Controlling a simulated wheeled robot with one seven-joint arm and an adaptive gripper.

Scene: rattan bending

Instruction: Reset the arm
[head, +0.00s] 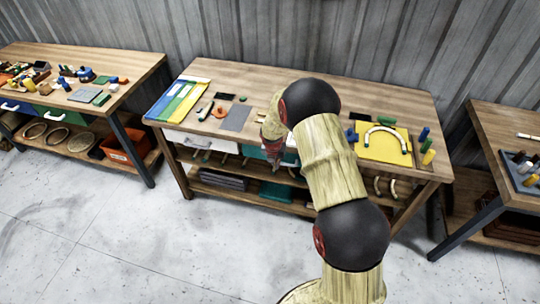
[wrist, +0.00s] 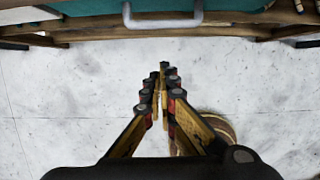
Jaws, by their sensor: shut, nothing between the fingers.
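My arm reaches up from the bottom right of the head view, bends over the middle workbench (head: 380,90), and its end points down at the bench's front edge. My gripper (wrist: 163,68) is shut and empty, its fingers meeting over bare floor in the wrist view. In the head view the gripper (head: 272,147) is small and partly merges with the arm. The teal drawer (head: 253,153) is just behind it. In the wrist view the drawer's grey handle (wrist: 162,20) is beyond the fingertips, apart from them.
A yellow board (head: 383,148) with a pale curved piece (head: 386,132) lies on the bench's right part. Coloured strips (head: 180,100) and a grey plate (head: 236,117) lie left. Other benches stand at left (head: 140,62) and right (head: 490,120). The floor (head: 130,235) in front is clear.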

